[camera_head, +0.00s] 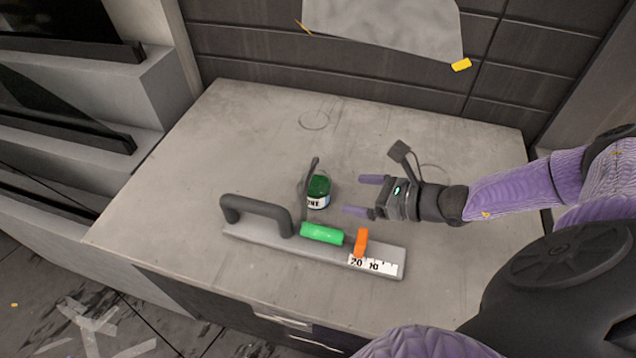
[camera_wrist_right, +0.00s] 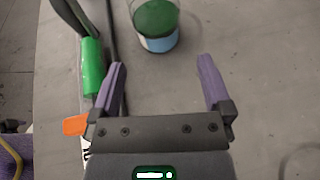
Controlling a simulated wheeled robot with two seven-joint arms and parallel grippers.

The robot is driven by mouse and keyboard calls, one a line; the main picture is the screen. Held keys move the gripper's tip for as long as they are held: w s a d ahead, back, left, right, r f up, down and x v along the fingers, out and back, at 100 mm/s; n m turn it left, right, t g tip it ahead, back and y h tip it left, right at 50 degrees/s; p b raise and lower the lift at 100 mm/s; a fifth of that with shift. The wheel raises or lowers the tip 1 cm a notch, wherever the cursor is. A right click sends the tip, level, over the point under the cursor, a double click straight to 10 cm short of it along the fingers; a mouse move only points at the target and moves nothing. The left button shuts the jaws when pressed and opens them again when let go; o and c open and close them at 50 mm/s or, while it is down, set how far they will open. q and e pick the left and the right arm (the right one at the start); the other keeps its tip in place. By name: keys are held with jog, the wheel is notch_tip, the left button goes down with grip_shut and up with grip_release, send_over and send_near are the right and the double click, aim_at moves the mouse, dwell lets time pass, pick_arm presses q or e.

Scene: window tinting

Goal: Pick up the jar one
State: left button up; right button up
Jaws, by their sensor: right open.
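The jar (camera_head: 319,190) is a small container with green contents and a white label with dark lettering, standing on the grey table. My right gripper (camera_head: 357,195) is open and empty, just to the right of the jar, with its purple fingers pointing toward it. In the right wrist view, the jar (camera_wrist_right: 156,26) stands upright beyond the two open fingertips (camera_wrist_right: 162,68), roughly in line with the gap between them. The jar is not between the fingers. My left gripper is not in view.
A grey tool with a dark handle (camera_head: 255,206), a green cylinder (camera_head: 322,233), an orange piece (camera_head: 361,242) and a white scale lies in front of the jar. The table's back (camera_head: 260,115) is clear.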

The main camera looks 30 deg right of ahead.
aim_at(316, 188)
jog(key=x, duration=0.6)
jog(key=b+x, duration=0.1)
jog(key=x, duration=0.3)
jog(key=shift+a+r, duration=0.25)
jog(key=shift+r, duration=0.1)
jog(key=c, duration=1)
